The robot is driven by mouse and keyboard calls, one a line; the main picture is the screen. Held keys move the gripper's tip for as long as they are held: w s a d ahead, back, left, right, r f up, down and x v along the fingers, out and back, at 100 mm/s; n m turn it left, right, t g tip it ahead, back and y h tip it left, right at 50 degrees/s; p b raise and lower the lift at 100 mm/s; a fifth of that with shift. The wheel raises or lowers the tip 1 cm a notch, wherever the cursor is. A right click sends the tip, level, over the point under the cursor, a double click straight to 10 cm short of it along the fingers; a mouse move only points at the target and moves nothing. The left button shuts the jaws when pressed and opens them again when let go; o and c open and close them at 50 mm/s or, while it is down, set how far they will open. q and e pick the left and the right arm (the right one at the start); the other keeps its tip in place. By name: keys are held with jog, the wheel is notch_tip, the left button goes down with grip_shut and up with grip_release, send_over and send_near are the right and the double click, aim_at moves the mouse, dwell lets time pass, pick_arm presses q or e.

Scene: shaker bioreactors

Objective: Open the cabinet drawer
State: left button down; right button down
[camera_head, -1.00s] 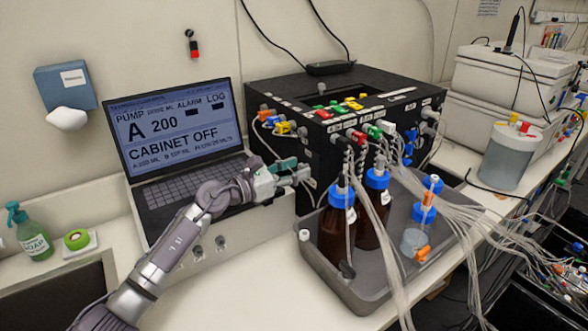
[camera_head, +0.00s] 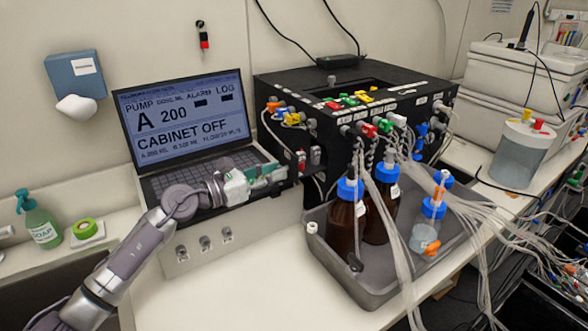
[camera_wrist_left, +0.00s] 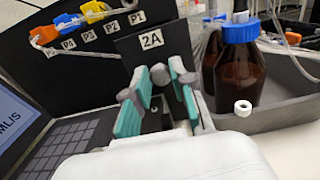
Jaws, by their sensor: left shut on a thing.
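The cabinet is a black box (camera_head: 400,92) on the bench with tubes and coloured connectors. In the left wrist view, a black drawer front (camera_wrist_left: 135,58) labelled "2A" stands directly ahead of my left gripper (camera_wrist_left: 158,97). It appears to stand forward of the face with the P1 to P4 labels. My left gripper, with teal pads, is shut on the drawer's handle, which its fingers mostly hide. In the head view, my left gripper (camera_head: 272,178) is at the cabinet's left side, in front of the laptop. My right gripper is not in view.
A laptop (camera_head: 185,115) reading "CABINET OFF" stands left of the cabinet. A grey tray (camera_head: 372,292) with brown bottles (camera_head: 342,226) and loose tubes is close on the right. Soap (camera_head: 40,222) stands at far left. The bench front (camera_head: 262,268) is clear.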

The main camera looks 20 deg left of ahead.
pick_arm(q)
jog(key=shift+v, duration=0.8)
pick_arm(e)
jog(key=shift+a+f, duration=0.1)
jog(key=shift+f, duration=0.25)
pick_arm(q)
jog(key=c, duration=1)
grip_release()
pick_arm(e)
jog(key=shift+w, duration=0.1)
pick_arm(q)
jog(key=v, duration=1.2)
